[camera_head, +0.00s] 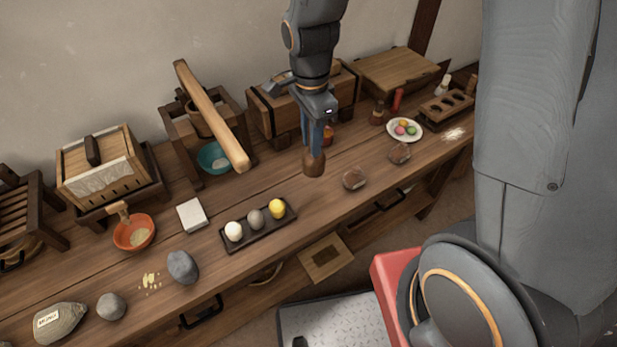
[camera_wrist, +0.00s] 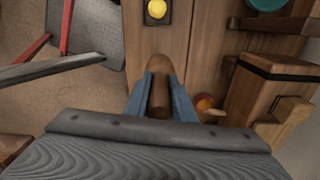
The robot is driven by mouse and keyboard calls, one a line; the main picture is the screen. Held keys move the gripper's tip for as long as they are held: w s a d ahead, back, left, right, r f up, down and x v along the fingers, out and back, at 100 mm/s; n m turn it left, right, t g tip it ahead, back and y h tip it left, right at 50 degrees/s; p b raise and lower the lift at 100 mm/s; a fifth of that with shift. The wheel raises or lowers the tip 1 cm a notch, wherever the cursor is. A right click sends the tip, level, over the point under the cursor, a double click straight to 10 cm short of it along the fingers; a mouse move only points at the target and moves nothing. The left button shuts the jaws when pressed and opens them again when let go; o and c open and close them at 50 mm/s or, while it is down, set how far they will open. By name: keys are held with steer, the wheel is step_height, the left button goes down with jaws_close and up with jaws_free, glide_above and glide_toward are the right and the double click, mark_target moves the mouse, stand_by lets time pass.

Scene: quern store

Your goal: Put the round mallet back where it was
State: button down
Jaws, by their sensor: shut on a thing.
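My gripper (camera_head: 316,146) is shut on a brown wooden mallet (camera_head: 314,163) and holds it over the long workbench (camera_head: 330,205). The mallet's rounded end shows below the blue fingers; the rest is hidden by them. In the wrist view the brown mallet (camera_wrist: 158,97) lies between the two blue fingers of my gripper (camera_wrist: 158,82). I cannot tell how high above the bench it hangs. No spot on the bench is clearly marked as the mallet's place.
A dark tray (camera_head: 259,228) with three balls lies left of my gripper. Two brown round things (camera_head: 355,178) (camera_head: 400,153) lie to the right. Behind stand a wooden press with a long beam (camera_head: 212,115), a wooden chest (camera_head: 270,115) and small bottles (camera_head: 378,115). The bench between them is bare.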

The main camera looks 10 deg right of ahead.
mark_target(310, 166)
steer(key=shift+w+a, duration=0.1)
steer(key=shift+w, duration=0.15)
steer(key=shift+m, duration=0.3)
steer(key=shift+f+p, duration=0.9)
steer(key=shift+f, duration=4.05)
steer(key=shift+f, duration=0.15)
steer(key=c, duration=1.5)
jaws_free()
